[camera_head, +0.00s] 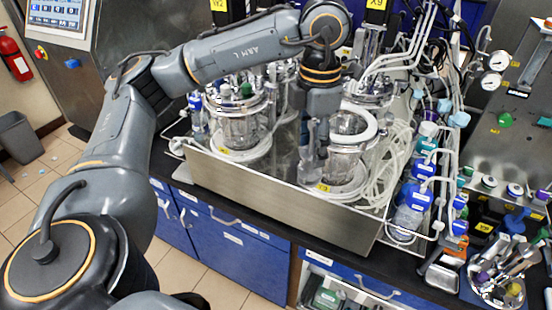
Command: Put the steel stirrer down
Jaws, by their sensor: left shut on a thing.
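My left gripper (314,145) points down over the steel tray (275,200), between the two glass vessels. It is shut on a slim grey metal thing (308,172), which looks like the steel stirrer. Its lower end is low in the tray, and I cannot tell whether it touches the floor of the tray. The left glass vessel (240,128) stands to the left of the gripper. The right glass vessel (345,150), with a white ring of tubing at its top, is close on the right. My right gripper is not in view.
Coiled clear tubing (388,165) fills the tray's right side. Blue-capped bottles (415,195) stand in a rack just beyond it. A steel container of tools (497,285) is at the far right. The tray's front wall is raised.

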